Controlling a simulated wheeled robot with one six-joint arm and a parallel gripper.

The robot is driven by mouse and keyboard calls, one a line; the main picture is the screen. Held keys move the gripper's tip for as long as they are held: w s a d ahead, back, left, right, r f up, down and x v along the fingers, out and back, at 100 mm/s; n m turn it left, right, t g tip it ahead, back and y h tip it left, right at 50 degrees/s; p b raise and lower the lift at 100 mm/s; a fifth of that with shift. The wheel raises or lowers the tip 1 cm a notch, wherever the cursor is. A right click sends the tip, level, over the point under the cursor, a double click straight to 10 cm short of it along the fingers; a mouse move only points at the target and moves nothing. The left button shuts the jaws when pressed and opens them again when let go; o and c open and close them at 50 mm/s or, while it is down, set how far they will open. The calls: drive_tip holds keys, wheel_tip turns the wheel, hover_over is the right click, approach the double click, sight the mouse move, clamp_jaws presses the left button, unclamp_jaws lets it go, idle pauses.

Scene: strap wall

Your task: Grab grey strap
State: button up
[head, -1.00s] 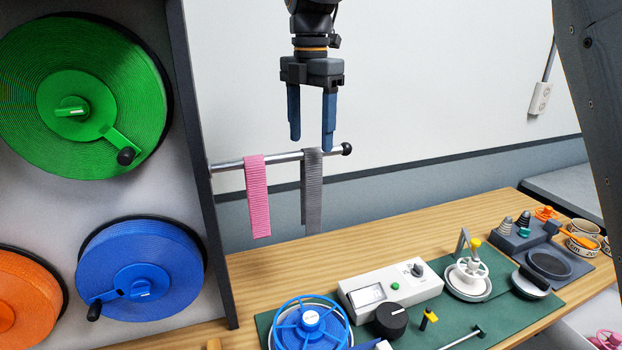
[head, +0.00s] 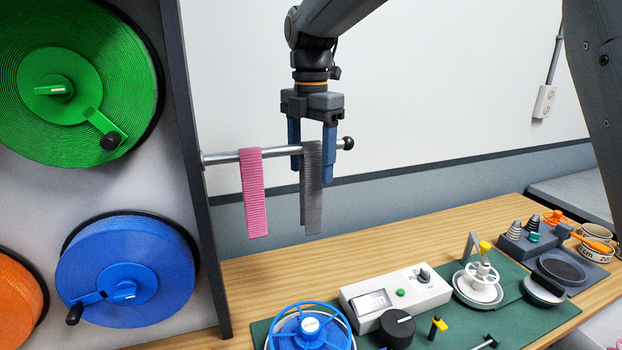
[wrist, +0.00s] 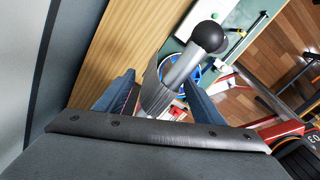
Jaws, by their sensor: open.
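The grey strap (head: 311,190) hangs over a metal rod (head: 222,158) near the rod's black ball end. A pink strap (head: 253,195) hangs on the same rod to its left. My gripper (head: 312,176) points down with its two blue fingers open, one on each side of the grey strap in the head view. The strap covers part of the gap between them. In the wrist view the grey strap (wrist: 157,97) and the rod's black ball (wrist: 209,37) show between the open fingers (wrist: 160,92). I cannot tell if either finger touches the strap.
A panel with green (head: 75,85), blue (head: 128,275) and orange reels stands on the left. A wooden bench (head: 270,275) below holds a green mat with a white meter box (head: 395,297), a blue handwheel (head: 308,325) and small fittings.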

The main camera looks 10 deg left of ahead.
drive_tip(key=shift+f, duration=0.15)
drive_tip(key=shift+f+b, duration=0.45)
drive_tip(key=shift+f, duration=0.9)
drive_tip(key=shift+c, duration=0.5)
drive_tip(key=c, duration=1)
wheel_tip(320, 180, up, 12)
drive_tip(key=p, duration=0.6)
drive_tip(key=shift+r, duration=0.1)
clamp_jaws()
